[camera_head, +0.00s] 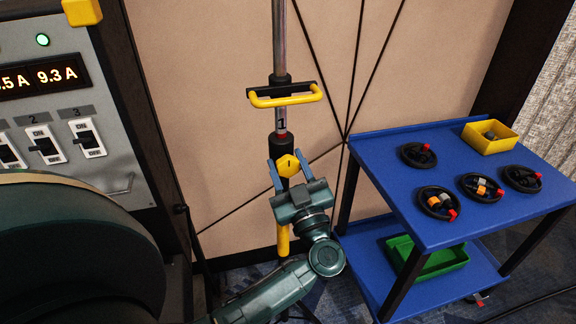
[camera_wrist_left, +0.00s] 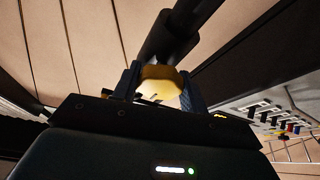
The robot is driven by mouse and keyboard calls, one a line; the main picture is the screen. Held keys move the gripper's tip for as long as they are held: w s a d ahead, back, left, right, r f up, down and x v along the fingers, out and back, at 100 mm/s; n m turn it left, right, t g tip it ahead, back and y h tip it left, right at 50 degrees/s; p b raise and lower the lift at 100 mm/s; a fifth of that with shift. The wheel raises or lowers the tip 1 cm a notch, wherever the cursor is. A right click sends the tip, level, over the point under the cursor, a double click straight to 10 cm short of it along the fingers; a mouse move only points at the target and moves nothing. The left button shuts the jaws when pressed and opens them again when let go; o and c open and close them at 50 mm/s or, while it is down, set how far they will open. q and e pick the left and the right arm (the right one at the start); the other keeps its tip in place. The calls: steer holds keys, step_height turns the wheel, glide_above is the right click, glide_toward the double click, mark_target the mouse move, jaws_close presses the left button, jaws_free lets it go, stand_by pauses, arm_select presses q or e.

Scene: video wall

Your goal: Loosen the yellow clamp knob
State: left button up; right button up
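The yellow clamp knob (camera_head: 288,166) sits on a dark collar low on the upright metal pole, with a dark mark on its face. It also shows in the wrist view (camera_wrist_left: 161,80). My left gripper (camera_head: 290,169) comes from below with one blue finger on each side of the knob. In the wrist view the two fingers (camera_wrist_left: 162,84) flank the knob with no clear gap, so the gripper looks shut on it. The knob's lower part is partly hidden by my gripper. My right gripper is not in view.
A yellow handle (camera_head: 286,101) crosses the pole (camera_head: 279,40) above the knob. A blue cart (camera_head: 450,228) stands close on the right with several black handwheels and a yellow bin (camera_head: 490,137); a green bin (camera_head: 430,262) is below. A switch panel (camera_head: 100,120) is at left.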

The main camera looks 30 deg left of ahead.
arm_select(q)
steer(key=c, duration=0.5)
steer(key=shift+n+g, duration=0.4)
steer(key=shift+n, duration=0.6)
steer(key=o, duration=1)
steer(key=shift+f, duration=0.1)
